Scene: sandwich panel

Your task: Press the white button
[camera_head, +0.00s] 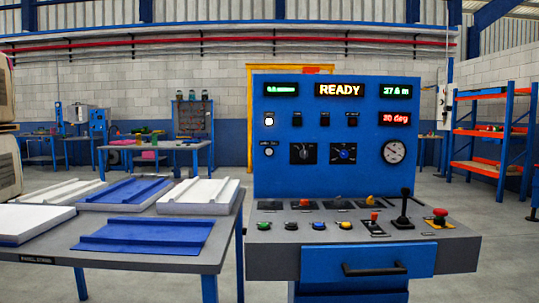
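A blue control panel (330,176) stands upright at the back of a grey console desk (262,262). On the desk is a front row of round buttons: a green one (264,225), a blue one (318,225) and a yellow one (345,225). Another button (291,225) lies between green and blue; its colour is too small to tell surely. My gripper is not in view.
A black joystick (403,212) and a red mushroom button (440,215) rise from the desk's right side. A blue drawer (325,262) with a dark handle is below. A grey table (50,257) with blue and white panels adjoins at left. Open floor lies to the right.

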